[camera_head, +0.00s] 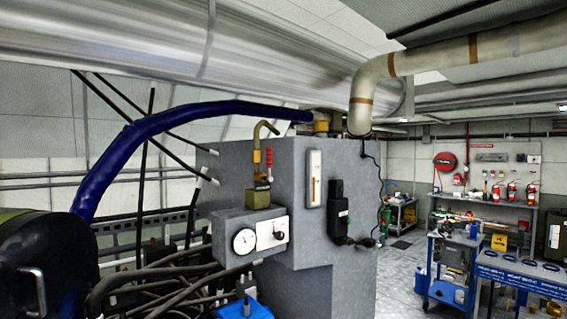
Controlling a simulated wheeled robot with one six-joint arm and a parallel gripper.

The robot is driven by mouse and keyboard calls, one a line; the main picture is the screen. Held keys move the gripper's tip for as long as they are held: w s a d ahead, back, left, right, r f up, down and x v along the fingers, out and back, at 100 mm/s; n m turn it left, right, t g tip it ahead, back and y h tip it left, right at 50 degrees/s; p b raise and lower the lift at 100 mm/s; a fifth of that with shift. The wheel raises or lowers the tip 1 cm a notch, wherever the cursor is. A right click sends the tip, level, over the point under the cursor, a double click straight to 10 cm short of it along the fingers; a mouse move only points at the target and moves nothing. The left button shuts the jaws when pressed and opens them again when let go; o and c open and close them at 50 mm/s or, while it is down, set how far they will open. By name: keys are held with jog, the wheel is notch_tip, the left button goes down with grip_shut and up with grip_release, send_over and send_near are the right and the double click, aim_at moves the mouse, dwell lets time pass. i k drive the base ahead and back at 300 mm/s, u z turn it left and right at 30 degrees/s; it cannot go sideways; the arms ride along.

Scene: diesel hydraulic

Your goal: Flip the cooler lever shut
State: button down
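A small red-handled lever (268,158) stands upright above a brass-coloured valve block (257,196) on the grey metal cabinet (348,235). It is the only clear lever in view, but no label confirms that it is the cooler lever. A curved brass pipe (264,129) rises behind it. My gripper is not in view, so its place relative to the lever cannot be told.
A round gauge (244,241) sits below the valve block. A black device (338,212) hangs to the right. A thick blue hose (135,135) arches at left above dark hoses (150,280). Blue workbenches (520,272) stand far right; open floor (402,270) lies between.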

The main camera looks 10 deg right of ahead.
aim_at(268, 152)
jog(key=z, duration=0.9)
jog(key=i, duration=0.7)
jog(key=u, duration=1.65)
